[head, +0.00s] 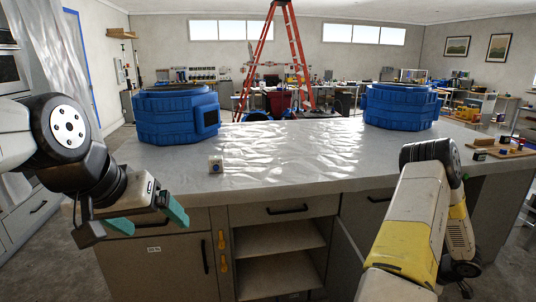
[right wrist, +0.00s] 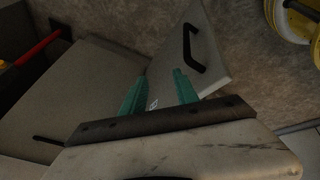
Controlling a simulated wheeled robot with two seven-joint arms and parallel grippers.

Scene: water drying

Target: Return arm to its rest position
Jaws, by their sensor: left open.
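My left gripper (head: 148,218) is in front of the counter's front edge at the left, in the head view. Its two teal fingers are spread apart and hold nothing. My right arm (head: 412,215) rises from the lower right and bends over the counter's right front; its gripper is hidden in the head view. In the right wrist view my right gripper (right wrist: 160,92) has teal fingers apart with nothing between them. It faces a light cabinet door (right wrist: 195,55) with a black handle and the rough floor.
The grey counter (head: 330,170) has a shiny, rippled top. Blue drum-shaped units stand at its back left (head: 176,112) and back right (head: 401,106). A cabinet door stands open under the counter. A red ladder (head: 300,60) stands behind.

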